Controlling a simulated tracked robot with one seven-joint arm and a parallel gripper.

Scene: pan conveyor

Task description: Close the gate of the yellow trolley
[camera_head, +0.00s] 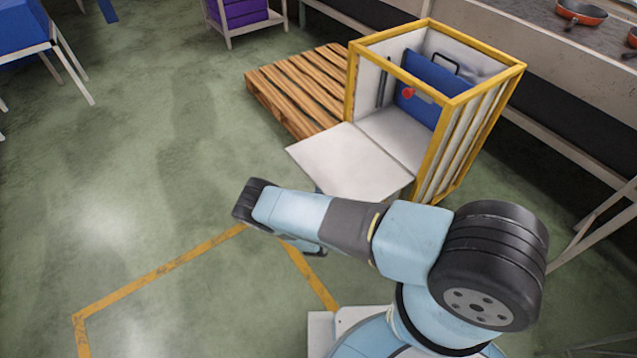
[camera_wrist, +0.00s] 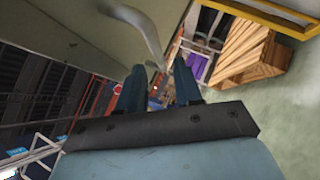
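The yellow trolley (camera_head: 437,160) stands upright at the upper middle right of the head view, with a yellow frame and pale panels. Its pale gate (camera_head: 350,162) is swung down and sticks out roughly level from the front. In the wrist view a large pale panel (camera_wrist: 80,30), seemingly the gate, fills the upper left, with a curved grey handle (camera_wrist: 147,32) on it. My gripper (camera_wrist: 160,75) is open, its two dark fingers apart near the lower end of the handle. I cannot tell whether they touch it. In the head view my arm hides most of the gripper.
A wooden pallet (camera_head: 295,92) lies left of the trolley and also shows in the wrist view (camera_wrist: 248,52). A long conveyor with pans (camera_head: 580,14) runs behind and to the right. A blue panel (camera_head: 428,82) is inside the trolley.

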